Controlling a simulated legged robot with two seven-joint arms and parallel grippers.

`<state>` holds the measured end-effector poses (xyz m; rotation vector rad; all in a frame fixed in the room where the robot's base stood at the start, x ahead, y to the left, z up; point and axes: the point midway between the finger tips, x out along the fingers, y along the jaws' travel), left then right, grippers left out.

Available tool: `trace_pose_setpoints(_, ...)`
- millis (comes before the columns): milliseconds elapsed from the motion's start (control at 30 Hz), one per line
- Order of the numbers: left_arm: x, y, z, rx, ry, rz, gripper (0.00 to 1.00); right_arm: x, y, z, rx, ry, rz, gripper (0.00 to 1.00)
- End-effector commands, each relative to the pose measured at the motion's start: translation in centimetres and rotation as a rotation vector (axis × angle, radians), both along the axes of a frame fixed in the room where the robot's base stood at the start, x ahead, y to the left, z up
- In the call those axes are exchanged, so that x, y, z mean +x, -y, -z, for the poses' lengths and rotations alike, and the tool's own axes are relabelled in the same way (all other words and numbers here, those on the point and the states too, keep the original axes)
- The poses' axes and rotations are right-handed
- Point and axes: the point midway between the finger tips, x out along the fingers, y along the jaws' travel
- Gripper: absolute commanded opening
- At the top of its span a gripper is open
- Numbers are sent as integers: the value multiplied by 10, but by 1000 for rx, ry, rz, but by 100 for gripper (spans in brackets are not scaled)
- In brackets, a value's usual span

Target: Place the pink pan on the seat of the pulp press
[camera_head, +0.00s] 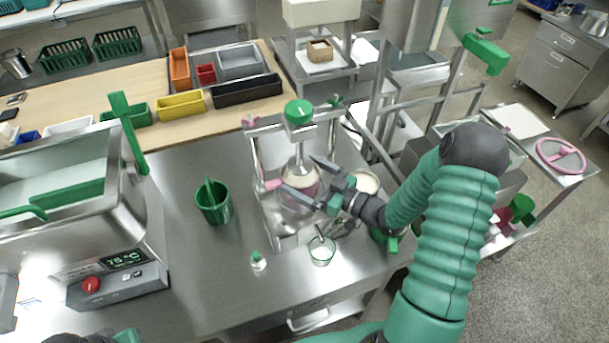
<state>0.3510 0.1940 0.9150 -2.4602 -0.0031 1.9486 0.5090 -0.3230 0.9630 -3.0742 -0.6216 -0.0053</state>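The pulp press (254,160) is a metal frame with a green knob (298,112) on top, standing on the steel table. A pinkish, round vessel that looks like the pink pan (308,194) is inside the frame, below the press's plunger. A pink handle (272,184) shows at its left. My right gripper (299,174) reaches in from the right with its two fingers spread, at the vessel. The fingers partly cover the vessel, so I cannot tell whether they touch it or whether it rests on the seat. My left gripper is out of view.
A green cup (213,203) stands left of the press. A small green-capped bottle (258,261) and a glass beaker (321,249) stand in front. A steel machine (75,225) fills the left. Coloured bins (181,105) stand behind. The front-middle tabletop is clear.

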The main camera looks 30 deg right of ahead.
Motion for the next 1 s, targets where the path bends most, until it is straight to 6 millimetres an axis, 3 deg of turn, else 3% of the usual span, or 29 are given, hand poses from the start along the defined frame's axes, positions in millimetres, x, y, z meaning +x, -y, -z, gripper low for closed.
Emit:
trace_pose_setpoints(267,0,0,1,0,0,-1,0,-12,7,1,0,1,2,100)
trace_pose_setpoints(500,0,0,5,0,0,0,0,-68,31,1,1,0,4,100)
trace_pose_setpoints(700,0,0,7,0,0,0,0,-103,45,1,0,1,1,100)
trace_pose_setpoints(1000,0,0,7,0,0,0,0,-111,47,0,1,1,-2,100)
